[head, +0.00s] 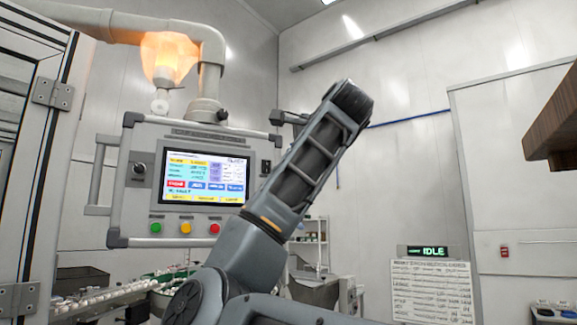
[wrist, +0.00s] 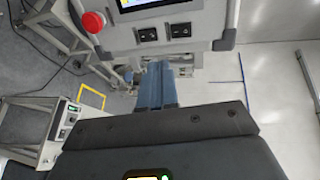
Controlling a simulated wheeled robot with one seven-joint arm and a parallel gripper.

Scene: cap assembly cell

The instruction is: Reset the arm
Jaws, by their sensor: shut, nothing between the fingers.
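My gripper (wrist: 158,68) shows in the wrist view as two blue-grey fingers side by side, reaching away from the wide dark gripper body in the lower part of the picture. The fingers are together, with nothing held between them. In the head view my arm rises from the bottom middle to a raised joint at the upper right. I cannot clearly make out the gripper there.
A control panel (head: 142,215) with a lit screen (head: 205,177) and coloured buttons hangs left of my arm. A lit orange lamp (head: 168,60) is above it. A sign reading IDLE (head: 428,252) is at right. A brown edge (head: 552,130) juts in at far right.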

